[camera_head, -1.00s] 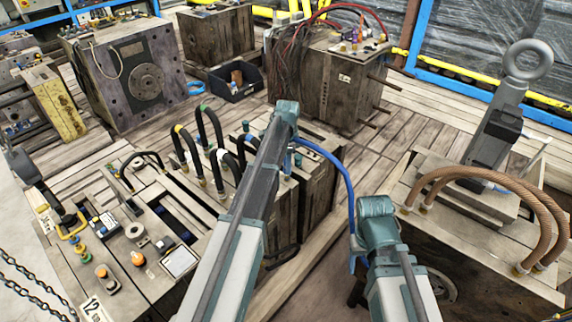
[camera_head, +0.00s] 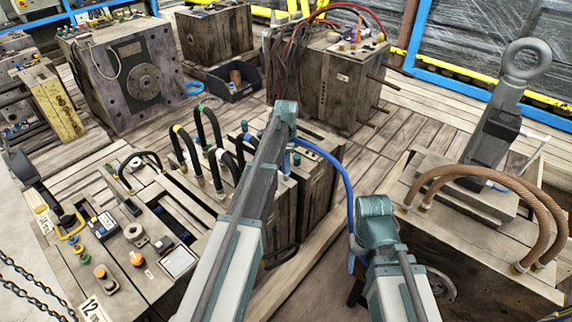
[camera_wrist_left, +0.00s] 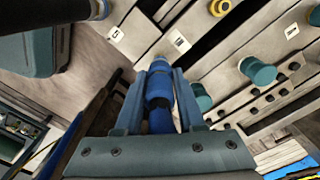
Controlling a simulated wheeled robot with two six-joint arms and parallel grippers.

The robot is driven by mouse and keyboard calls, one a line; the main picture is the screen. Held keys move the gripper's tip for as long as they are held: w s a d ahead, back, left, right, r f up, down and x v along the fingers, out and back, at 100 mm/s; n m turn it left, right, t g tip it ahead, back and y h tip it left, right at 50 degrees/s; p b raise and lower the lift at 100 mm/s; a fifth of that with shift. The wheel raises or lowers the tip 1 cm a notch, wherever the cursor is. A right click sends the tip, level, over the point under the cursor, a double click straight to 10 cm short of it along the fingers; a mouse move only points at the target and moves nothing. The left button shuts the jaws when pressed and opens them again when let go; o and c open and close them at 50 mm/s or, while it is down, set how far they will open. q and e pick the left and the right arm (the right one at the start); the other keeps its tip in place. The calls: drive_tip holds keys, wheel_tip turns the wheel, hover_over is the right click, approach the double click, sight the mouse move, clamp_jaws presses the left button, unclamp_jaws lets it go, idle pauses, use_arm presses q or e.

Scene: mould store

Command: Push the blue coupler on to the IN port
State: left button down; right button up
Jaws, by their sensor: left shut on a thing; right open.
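In the left wrist view my left gripper (camera_wrist_left: 167,69) is shut on the blue coupler (camera_wrist_left: 159,86), with blue hose below it between the fingers. The coupler points towards the pale mould face, near a small white label (camera_wrist_left: 180,42) whose text is hard to read. The port in front of the coupler is hidden, so I cannot tell whether they touch. In the head view my left arm covers the coupler; the blue hose (camera_head: 347,185) arches right and down towards my right gripper (camera_head: 357,247). The right jaws are open but mostly hidden behind their wrist.
Teal capped fittings (camera_wrist_left: 258,71) stand right of the coupler in the left wrist view. Black hoses (camera_head: 210,128) rise from the mould left of my left arm. A block with brown hoses (camera_head: 490,172) stands at the right. Plank floor (camera_head: 425,120) is clear beyond.

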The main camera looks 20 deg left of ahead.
use_arm(q)
drive_tip(key=shift+f+b, duration=1.35)
drive_tip(key=shift+f, duration=0.05)
idle(1.9)
drive_tip(key=shift+c, duration=2.2)
unclamp_jaws()
drive_tip(key=shift+r, duration=0.1)
wheel_tip(320, 180, up, 14)
drive_tip(key=p, duration=1.4)
drive_tip(key=shift+f, duration=0.2)
